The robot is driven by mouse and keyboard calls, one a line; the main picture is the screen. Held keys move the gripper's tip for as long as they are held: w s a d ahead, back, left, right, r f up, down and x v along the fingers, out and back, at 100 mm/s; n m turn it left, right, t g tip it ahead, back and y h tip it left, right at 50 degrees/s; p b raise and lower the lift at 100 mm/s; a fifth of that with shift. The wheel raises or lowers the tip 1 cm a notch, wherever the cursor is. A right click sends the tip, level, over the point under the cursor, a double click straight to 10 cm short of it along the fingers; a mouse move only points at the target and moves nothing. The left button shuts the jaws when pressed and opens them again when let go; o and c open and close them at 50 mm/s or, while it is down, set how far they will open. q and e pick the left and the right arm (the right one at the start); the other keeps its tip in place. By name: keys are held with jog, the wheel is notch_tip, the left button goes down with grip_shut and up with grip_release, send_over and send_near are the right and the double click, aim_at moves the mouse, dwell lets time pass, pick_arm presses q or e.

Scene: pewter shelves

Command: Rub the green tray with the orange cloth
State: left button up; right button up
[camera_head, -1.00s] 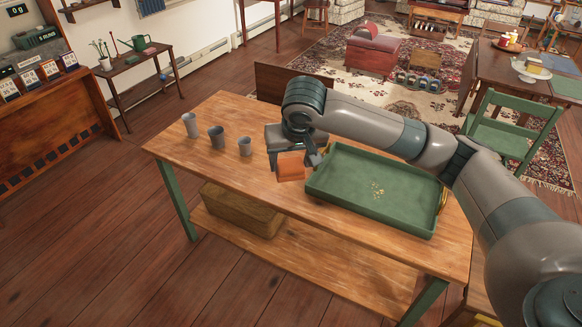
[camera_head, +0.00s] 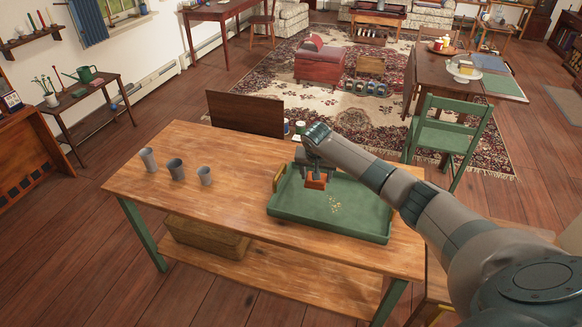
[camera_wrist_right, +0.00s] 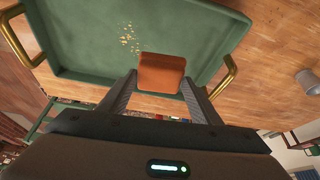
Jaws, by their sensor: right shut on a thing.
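The green tray (camera_head: 330,226) lies on the wooden table, with a scatter of yellowish crumbs (camera_head: 335,205) on its floor. My right gripper (camera_head: 314,174) is shut on the orange cloth (camera_head: 315,183), over the tray's far left part. In the right wrist view the folded cloth (camera_wrist_right: 161,72) sits between the two fingers, with the tray (camera_wrist_right: 85,35) behind it and the crumbs (camera_wrist_right: 129,38) to its upper left. I cannot tell whether the cloth touches the tray floor. My left gripper is not in view.
Three grey cups (camera_head: 176,169) stand on the left of the wooden table (camera_head: 225,215). The tray has brass handles (camera_head: 278,178). A wooden box (camera_head: 205,238) is on the lower shelf. A green chair (camera_head: 447,130) stands behind. The table between cups and tray is clear.

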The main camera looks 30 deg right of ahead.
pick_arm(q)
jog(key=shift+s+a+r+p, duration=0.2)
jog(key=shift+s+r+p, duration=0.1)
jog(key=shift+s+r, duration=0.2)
pick_arm(e)
jog(key=s+d+f, duration=0.1)
jog(key=d+f, duration=0.2)
jog(key=d, duration=0.2)
jog(key=shift+s+m+h, duration=0.3)
jog(key=shift+s+m, duration=0.1)
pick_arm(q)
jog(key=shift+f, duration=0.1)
pick_arm(e)
jog(key=shift+a+f, duration=0.1)
